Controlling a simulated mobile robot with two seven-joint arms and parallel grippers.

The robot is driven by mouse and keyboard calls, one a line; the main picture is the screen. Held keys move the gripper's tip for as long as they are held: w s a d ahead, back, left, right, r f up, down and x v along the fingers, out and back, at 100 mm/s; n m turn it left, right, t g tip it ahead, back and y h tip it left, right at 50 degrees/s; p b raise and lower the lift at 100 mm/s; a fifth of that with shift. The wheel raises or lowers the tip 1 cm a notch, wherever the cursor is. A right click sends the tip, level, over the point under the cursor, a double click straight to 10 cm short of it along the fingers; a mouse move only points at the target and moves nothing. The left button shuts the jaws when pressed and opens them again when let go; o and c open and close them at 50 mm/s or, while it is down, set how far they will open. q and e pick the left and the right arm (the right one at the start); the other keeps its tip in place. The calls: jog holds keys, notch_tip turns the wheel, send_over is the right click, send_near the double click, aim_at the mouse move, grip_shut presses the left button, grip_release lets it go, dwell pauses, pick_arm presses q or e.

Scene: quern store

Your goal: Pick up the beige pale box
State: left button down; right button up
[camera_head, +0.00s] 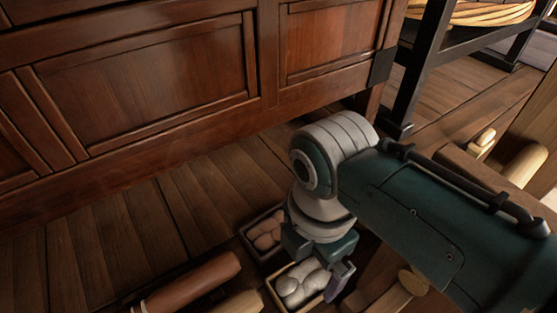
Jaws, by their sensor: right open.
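Two small open boxes stand on the wooden floor below my right gripper. The nearer one, a beige pale box (275,297), has a pale tan rim and holds rounded grey-white lumps. It is partly covered by the gripper and cut by the bottom edge of the picture. My left gripper is out of view.
A dark wooden panelled cabinet (150,85) stands across the back. A brown cylinder (190,283) lies at the lower left. A dark-framed rack (420,75) holds coiled rope (490,12) at the upper right. Plank floor (100,240) is clear at left.

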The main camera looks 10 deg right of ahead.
aim_at(303, 286)
jog(key=f+b, duration=0.2)
jog(key=f, duration=0.1)
jog(key=f+b, duration=0.2)
jog(key=f, duration=0.1)
jog(key=shift+a+f+b, duration=0.2)
jog(key=shift+f+b, duration=0.05)
jog(key=shift+b, duration=0.15)
jog(key=shift+r, duration=0.1)
jog(key=shift+c, duration=0.2)
jog(key=c, duration=1.1)
